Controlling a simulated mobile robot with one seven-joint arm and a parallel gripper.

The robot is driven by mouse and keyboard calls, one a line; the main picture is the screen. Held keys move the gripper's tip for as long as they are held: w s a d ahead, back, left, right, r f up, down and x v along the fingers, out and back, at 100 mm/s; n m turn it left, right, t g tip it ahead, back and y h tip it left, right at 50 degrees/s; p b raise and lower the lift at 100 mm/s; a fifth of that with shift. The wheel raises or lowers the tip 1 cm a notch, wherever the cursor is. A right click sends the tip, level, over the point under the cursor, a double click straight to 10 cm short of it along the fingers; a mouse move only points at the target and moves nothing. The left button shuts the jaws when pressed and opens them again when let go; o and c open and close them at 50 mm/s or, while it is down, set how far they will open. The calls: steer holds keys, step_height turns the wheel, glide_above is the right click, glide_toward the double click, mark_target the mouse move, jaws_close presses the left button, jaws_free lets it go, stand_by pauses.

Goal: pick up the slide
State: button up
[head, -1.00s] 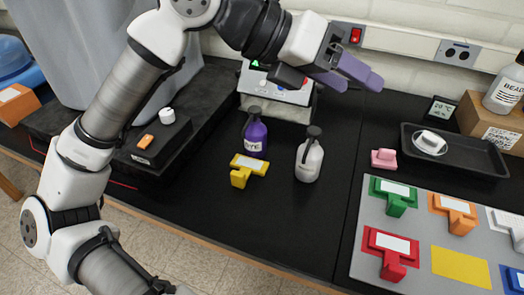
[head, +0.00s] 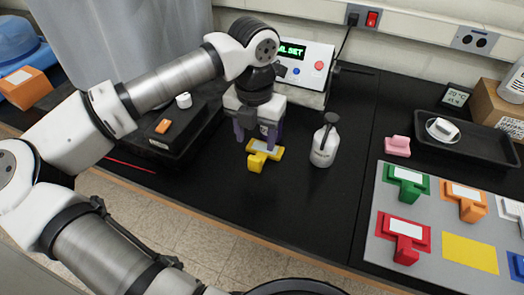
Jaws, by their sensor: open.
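The yellow T-shaped slide (head: 257,163) with a white label on top lies on the black bench, left of the white pump bottle. My gripper (head: 257,141) points down just above and behind it in the head view. Its purple fingers are apart, one to each side of the slide's far end. I cannot tell how much height is left between fingertips and slide. The purple bottle is hidden behind my gripper.
The white pump bottle (head: 325,142) stands close on the right. A grey board (head: 378,222) at right holds several coloured T-shaped pieces and a bare yellow patch (head: 469,252). A pink piece (head: 397,146) and black tray (head: 480,152) lie behind it. The bench front is clear.

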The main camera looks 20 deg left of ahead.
mark_target(257, 157)
steer(key=shift+s+d+f+p, duration=0.1)
steer(key=shift+f+p, duration=0.55)
steer(key=shift+f, duration=1.05)
steer(key=shift+s+d+f+p, duration=0.1)
steer(key=shift+f+p, duration=0.55)
steer(key=shift+f, duration=1.05)
steer(key=c, duration=1.1)
steer(key=shift+c, duration=0.2)
steer(key=shift+r, duration=0.25)
